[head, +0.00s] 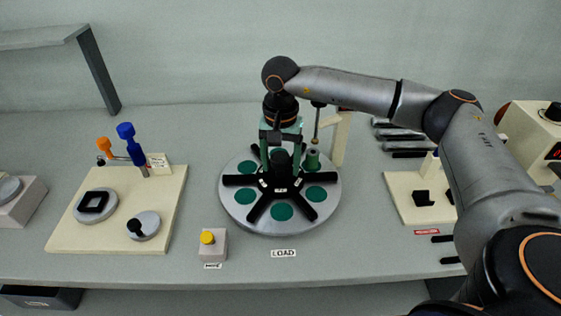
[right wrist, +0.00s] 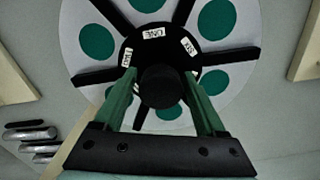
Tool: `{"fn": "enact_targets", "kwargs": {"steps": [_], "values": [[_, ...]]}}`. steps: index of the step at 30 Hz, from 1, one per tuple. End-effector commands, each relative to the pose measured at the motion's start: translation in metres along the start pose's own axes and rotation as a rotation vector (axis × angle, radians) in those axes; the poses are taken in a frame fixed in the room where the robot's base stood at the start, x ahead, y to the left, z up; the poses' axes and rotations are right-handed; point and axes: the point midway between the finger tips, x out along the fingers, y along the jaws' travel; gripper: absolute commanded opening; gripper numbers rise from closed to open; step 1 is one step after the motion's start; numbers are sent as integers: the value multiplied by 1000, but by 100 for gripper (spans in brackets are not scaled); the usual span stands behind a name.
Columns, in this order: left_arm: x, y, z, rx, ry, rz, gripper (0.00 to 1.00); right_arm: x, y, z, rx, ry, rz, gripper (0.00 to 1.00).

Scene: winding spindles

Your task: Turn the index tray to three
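The index tray (head: 238,205) is a round grey disc with green round spots and black spokes. It also shows in the right wrist view (right wrist: 70,40). Its black hub carries small white labels; one reads ONE (right wrist: 153,32). A black knob (right wrist: 161,87) stands at the hub's centre. My right gripper (head: 281,160) points down over the hub, its two green fingers on either side of the knob. In the right wrist view (right wrist: 160,78) the fingers are apart, with narrow gaps beside the knob. The hub's far side is partly hidden. My left gripper is not in view.
A yellow button box (head: 213,244) and a LOAD label (head: 284,253) are in front. Cream fixture boards stand left (head: 120,233) and right (head: 405,187).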

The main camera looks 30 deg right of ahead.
Motion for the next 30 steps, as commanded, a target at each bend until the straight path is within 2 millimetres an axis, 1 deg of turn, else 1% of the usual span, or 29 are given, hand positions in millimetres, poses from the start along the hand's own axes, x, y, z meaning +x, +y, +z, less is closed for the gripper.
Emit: {"fn": "enact_targets", "kwargs": {"steps": [1,2,18,19,30], "values": [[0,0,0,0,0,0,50,0,0,0,0,0,0,66],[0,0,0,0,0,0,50,0,0,0,0,0,0,63],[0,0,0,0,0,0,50,0,0,0,0,0,0,2],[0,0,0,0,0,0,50,0,0,0,0,0,0,0],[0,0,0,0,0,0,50,-1,0,0,0,0,0,0]]}}
